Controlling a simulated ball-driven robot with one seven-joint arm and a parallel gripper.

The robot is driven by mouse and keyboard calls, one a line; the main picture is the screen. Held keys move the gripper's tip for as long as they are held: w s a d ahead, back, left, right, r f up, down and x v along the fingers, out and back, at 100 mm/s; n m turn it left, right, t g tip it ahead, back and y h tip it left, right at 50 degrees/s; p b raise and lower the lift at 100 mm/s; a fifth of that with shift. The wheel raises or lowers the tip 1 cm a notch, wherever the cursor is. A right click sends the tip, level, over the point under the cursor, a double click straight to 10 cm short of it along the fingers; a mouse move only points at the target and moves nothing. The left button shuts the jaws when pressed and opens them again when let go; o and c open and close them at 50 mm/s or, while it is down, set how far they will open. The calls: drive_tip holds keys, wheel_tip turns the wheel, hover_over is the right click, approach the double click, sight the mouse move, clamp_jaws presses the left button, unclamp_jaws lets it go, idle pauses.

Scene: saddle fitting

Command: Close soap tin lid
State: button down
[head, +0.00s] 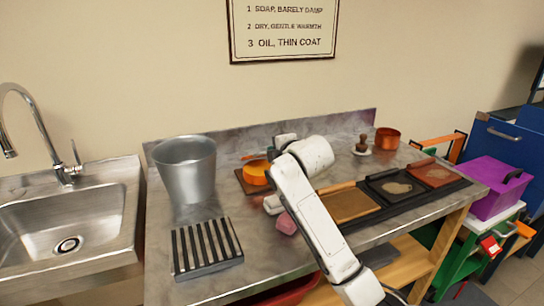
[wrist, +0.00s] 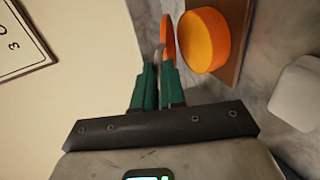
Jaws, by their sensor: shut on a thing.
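The round orange soap tin (head: 255,174) stands on a small brown board (head: 243,185) at the back middle of the bench. In the wrist view the tin (wrist: 204,40) is right of the fingertips, with a plain orange face. A thin orange disc, apparently the lid (wrist: 167,36), shows edge-on beside the tin. My gripper (wrist: 158,68) has green fingers shut on the lid, near its edge; the exact contact is hard to see. In the head view my arm covers the fingers, and only a sliver of orange shows behind the tin.
A metal bucket (head: 186,168) and a slatted rack (head: 206,248) stand left of the tin. A pink block (head: 286,224) lies near my arm. Dark and tan pads (head: 392,188) line the right side, with a copper pot (head: 387,138) behind. A sink (head: 70,220) is at far left.

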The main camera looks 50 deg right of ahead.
drive_tip(key=shift+t+h, duration=0.4)
drive_tip(key=shift+t, duration=0.3)
drive_tip(key=shift+s+a+f+b, duration=0.2)
drive_tip(key=shift+s+f+b, duration=0.1)
drive_tip(key=shift+f+b, duration=0.5)
drive_tip(key=shift+s+a+f+b, duration=0.15)
drive_tip(key=shift+s+f+b, duration=0.15)
drive_tip(key=shift+f+b, duration=0.45)
drive_tip(key=shift+s+a+f+b, duration=0.25)
drive_tip(key=shift+f+b, duration=0.25)
drive_tip(key=shift+f, duration=0.6)
drive_tip(key=c, duration=1.4)
unclamp_jaws()
drive_tip(key=shift+d, duration=0.15)
drive_tip(key=shift+o, duration=1)
drive_tip(key=p+v, duration=0.1)
drive_tip(key=v, duration=0.9)
drive_tip(key=shift+s, duration=0.35)
